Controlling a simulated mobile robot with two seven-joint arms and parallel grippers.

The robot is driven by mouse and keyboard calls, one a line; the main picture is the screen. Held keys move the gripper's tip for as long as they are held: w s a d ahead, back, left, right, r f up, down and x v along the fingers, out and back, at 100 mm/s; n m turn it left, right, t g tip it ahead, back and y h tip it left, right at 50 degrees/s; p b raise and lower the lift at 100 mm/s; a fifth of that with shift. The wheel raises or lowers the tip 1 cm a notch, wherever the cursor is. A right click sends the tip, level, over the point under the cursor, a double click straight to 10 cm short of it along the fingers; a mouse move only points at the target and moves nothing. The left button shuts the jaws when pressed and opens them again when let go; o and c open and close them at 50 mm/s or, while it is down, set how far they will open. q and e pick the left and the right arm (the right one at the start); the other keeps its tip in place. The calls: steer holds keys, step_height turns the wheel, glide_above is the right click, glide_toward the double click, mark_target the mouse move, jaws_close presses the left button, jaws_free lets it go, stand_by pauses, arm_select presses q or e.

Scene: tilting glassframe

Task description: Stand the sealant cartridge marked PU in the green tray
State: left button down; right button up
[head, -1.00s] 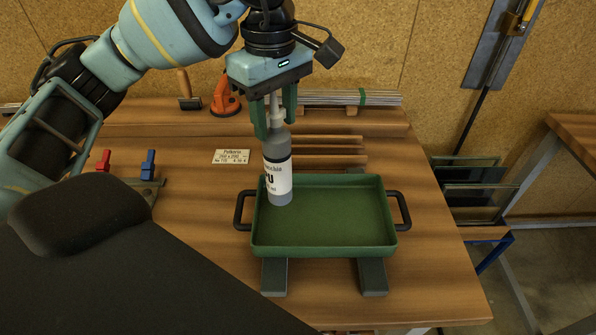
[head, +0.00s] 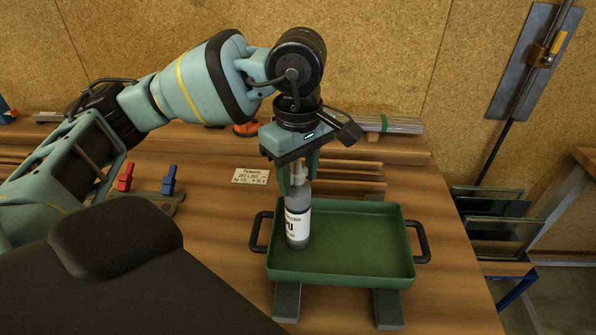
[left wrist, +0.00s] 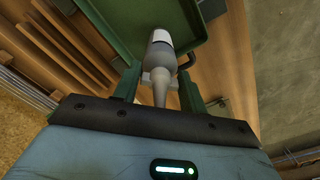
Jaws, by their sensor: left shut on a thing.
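The sealant cartridge (head: 298,222) is grey with a white label on which "U" shows; it is upright, nozzle up. My left gripper (head: 298,182) is shut on its top from above. The green tray (head: 375,272) has a low rim and black handles. The cartridge's lower end is inside the tray's left part; I cannot tell whether it touches the floor. In the left wrist view the cartridge (left wrist: 160,50) runs from between the fingers (left wrist: 163,88) toward the tray (left wrist: 118,12). My right gripper is not in view.
The tray stands on two grey supports (head: 388,308) on the wooden workbench (head: 215,262). A price card (head: 251,176), red clamp (head: 125,177) and blue clamp (head: 169,180) are to the left. Wooden strips (head: 350,178) lie behind. The tray's middle and right are empty.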

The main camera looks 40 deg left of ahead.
arm_select(q)
steer(key=shift+f, duration=0.1)
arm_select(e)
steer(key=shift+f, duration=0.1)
arm_select(q)
steer(key=shift+f, duration=0.1)
steer(key=c, duration=0.8)
jaws_free()
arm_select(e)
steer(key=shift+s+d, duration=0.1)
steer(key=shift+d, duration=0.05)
arm_select(q)
step_height(320, 180, up, 12)
steer(key=shift+p, duration=0.6)
steer(key=shift+r, duration=0.2)
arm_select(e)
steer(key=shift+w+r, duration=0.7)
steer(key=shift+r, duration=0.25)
